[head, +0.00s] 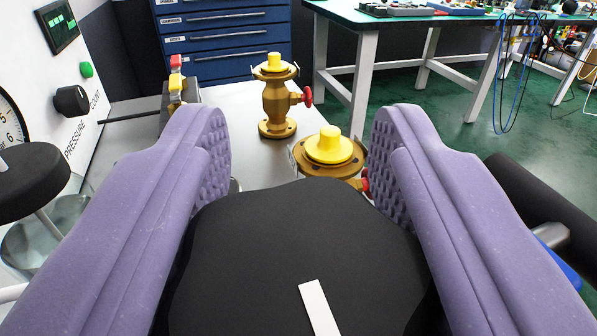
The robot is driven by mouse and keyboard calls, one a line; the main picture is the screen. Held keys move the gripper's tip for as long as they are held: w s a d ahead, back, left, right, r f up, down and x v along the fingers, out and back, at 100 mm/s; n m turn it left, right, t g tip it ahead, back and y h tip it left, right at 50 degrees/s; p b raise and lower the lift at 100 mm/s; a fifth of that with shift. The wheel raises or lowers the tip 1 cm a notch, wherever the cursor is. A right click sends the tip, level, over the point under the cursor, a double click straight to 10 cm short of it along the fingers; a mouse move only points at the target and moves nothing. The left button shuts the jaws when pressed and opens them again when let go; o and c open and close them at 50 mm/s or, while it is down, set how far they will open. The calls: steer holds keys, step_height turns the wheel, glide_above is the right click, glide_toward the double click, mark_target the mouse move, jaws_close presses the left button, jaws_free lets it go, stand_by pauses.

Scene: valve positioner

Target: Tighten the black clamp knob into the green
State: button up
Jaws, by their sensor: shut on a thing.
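The black clamp knob (300,250) is large and lobed, with a white pointer bar (319,308) on its top that runs from its middle toward the bottom edge, leaning slightly right. My gripper (302,150) has two purple padded fingers, one on each side of the knob, and is shut on it. The fingers cover the knob's left and right sides, and its lower part runs out of the picture. No green zone or scale around the knob can be seen.
A white panel at left carries a gauge (10,118), a black pressure knob (71,101), a green button (86,69) and a display (57,26). Brass valves with yellow caps (276,100) (330,150) stand ahead on the bench. Blue drawers (225,40) and a workbench (420,22) are behind.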

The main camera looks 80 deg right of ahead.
steer(key=m+g, duration=0.1)
steer(key=g, duration=0.1)
steer(key=m+g, duration=0.2)
steer(key=g, duration=0.1)
steer(key=shift+s+d+r+h, duration=0.1)
steer(key=shift+s+r+h, duration=0.1)
steer(key=shift+h, duration=0.1)
steer(key=shift+s+m+g, duration=0.15)
steer(key=shift+m+g, duration=0.95)
steer(key=shift+g, duration=0.3)
steer(key=shift+m+g, duration=0.3)
steer(key=o, duration=1)
steer(key=shift+r, duration=0.1)
steer(key=shift+o, duration=0.2)
steer(key=r+p, duration=0.1)
steer(key=r, duration=0.1)
steer(key=s+r+p, duration=0.1)
steer(key=shift+s+a+r+p, duration=0.1)
steer(key=shift+a+r+p, duration=0.1)
steer(key=shift+r+p, duration=0.15)
steer(key=s+a+p, duration=0.1)
steer(key=s, duration=0.4)
steer(key=s+a+p, duration=0.1)
steer(key=s, duration=0.3)
steer(key=s+a+p, duration=0.1)
steer(key=s, duration=0.4)
steer(key=shift+s+a+r, duration=0.25)
steer(key=shift+s+r, duration=0.05)
steer(key=shift+r, duration=0.05)
